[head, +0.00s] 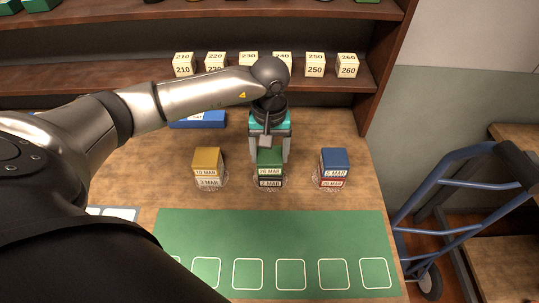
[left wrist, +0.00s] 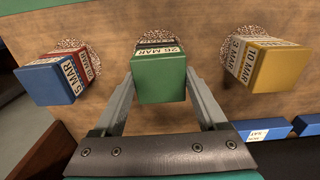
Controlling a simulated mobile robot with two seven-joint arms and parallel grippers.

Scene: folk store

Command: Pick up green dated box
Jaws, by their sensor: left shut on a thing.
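The green dated box (head: 268,157), with a white date label on its front, sits at the top of the middle stack, above a dark box (head: 269,183) labelled 2 MAR. My left gripper (head: 284,150) comes down from above and is shut on the green box. In the left wrist view the green box (left wrist: 160,82) lies between the two fingers of the gripper (left wrist: 160,95). I cannot tell whether the green box still touches the dark box. My right gripper is out of view.
A yellow box (head: 207,159) tops the stack to the left, and a blue box (head: 334,158) tops the stack to the right. A green mat (head: 280,231) with white outlined squares lies in front, clear. Shelves (head: 130,77) with numbered blocks stand behind. A blue hand truck (head: 459,184) stands at right.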

